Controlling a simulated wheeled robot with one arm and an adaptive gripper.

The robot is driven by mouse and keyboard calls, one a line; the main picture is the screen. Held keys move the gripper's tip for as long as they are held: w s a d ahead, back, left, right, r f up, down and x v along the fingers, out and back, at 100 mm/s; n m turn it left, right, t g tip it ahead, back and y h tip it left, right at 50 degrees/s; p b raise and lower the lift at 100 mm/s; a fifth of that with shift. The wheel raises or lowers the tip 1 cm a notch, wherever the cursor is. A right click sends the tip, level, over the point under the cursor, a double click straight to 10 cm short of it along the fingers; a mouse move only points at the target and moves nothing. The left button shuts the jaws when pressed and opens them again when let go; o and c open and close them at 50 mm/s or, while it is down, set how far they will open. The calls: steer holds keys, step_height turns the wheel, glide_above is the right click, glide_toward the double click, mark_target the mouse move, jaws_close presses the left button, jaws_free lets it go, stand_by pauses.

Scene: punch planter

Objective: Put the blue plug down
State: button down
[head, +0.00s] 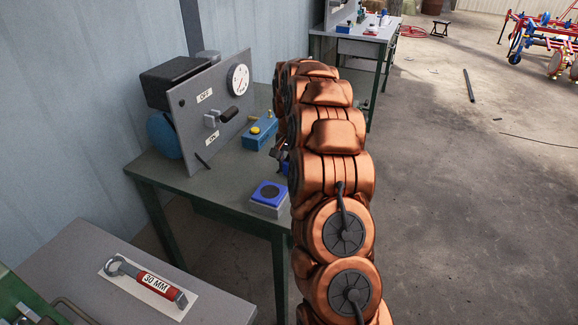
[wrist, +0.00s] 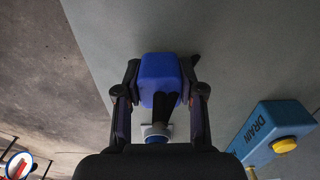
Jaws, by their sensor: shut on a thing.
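The blue plug (wrist: 158,78) is a blue block between the two dark fingers of my gripper (wrist: 160,85) in the wrist view. The fingers are shut on its sides. The grey-green table top (wrist: 210,40) lies behind it, with a dark shadow beside the plug. I cannot tell whether the plug touches the table. In the head view my copper arm hides most of my gripper (head: 279,153); only a dark piece shows at the arm's left edge, over the green table (head: 222,190), with a bit of blue beside it.
A blue DRAIN box (wrist: 262,128) with a yellow button is right of my gripper; it also shows in the head view (head: 259,134). A grey block with a blue top (head: 268,196) stands near the table's front edge. A grey ON/OFF panel (head: 215,115) stands at the left.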

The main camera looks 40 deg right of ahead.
mark_target(289, 162)
steer(key=shift+f+b, duration=0.3)
steer(key=shift+f, duration=0.25)
steer(key=c, duration=0.7)
jaws_free()
steer(key=shift+r, duration=0.1)
step_height(289, 162, up, 13)
steer(key=b, duration=0.1)
